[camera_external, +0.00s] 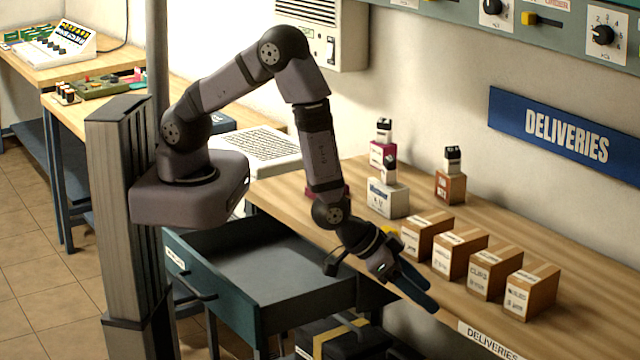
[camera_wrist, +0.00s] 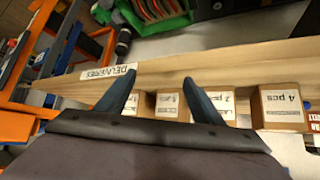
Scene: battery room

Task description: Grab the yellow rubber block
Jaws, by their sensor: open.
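My gripper (camera_external: 431,297) hangs above the front edge of the deliveries bench in the external view, its dark blue fingers pointing down to the right. In the wrist view my gripper (camera_wrist: 157,77) has its fingers spread, with only wooden bench top seen between the tips. A small yellow patch (camera_external: 389,230) shows just behind my wrist in the external view, mostly hidden. I cannot tell whether it is the yellow rubber block. No clear yellow block shows in the wrist view.
Several cardboard boxes (camera_external: 488,273) stand in a row on the bench (camera_external: 590,325), right of my gripper. White (camera_external: 388,198) and brown (camera_external: 450,187) blocks with small bottles stand farther back. An open drawer (camera_external: 215,295) is at left. A box with a yellow band (camera_external: 338,336) sits below.

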